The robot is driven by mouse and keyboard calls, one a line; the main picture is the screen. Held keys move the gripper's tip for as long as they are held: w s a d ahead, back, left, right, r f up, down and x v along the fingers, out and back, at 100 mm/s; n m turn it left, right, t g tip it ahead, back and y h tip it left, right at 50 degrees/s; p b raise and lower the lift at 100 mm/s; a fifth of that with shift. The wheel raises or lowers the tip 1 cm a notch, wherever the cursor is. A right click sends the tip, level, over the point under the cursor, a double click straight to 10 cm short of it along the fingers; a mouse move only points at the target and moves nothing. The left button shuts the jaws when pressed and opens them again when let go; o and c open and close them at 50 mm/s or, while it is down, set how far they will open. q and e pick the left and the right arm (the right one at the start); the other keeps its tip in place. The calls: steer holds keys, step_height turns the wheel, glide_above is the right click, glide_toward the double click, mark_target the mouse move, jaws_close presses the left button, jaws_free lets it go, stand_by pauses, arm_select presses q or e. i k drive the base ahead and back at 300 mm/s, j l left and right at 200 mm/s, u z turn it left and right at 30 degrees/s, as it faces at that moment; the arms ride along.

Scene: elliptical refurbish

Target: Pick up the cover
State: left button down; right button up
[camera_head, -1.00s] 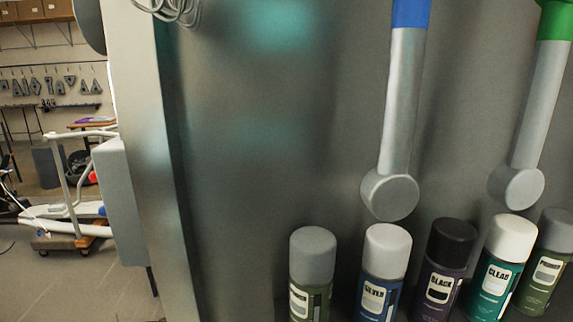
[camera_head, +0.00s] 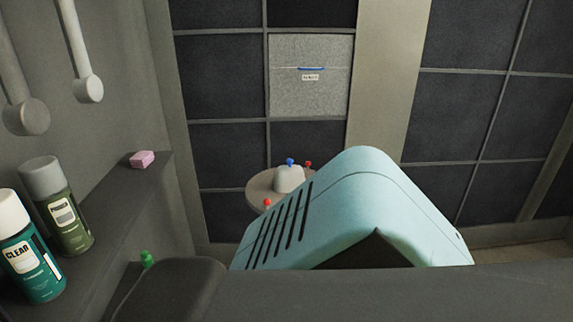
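A light-blue shell (camera_head: 375,195), which looks like the cover, is right of centre. It is angular, with a rounded top corner, a row of dark slots on its left face and a dark opening at its lower front. Its lower edge is hidden behind a dark grey surface (camera_head: 400,293) in the foreground, so I cannot tell what it rests on. Neither of my grippers is in view.
Spray cans (camera_head: 62,212) and a pink block (camera_head: 142,159) sit on a shelf at the left. A round stand (camera_head: 262,188) behind the shell carries a pale object (camera_head: 289,179) with coloured knobs. A dark panelled wall (camera_head: 222,75) closes the back.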

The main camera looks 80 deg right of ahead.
mark_target(288, 178)
steer(key=k+j+z, duration=0.1)
steer(key=z, duration=2.4)
steer(key=l+z, duration=0.1)
steer(key=z, duration=0.45)
steer(key=i, duration=0.05)
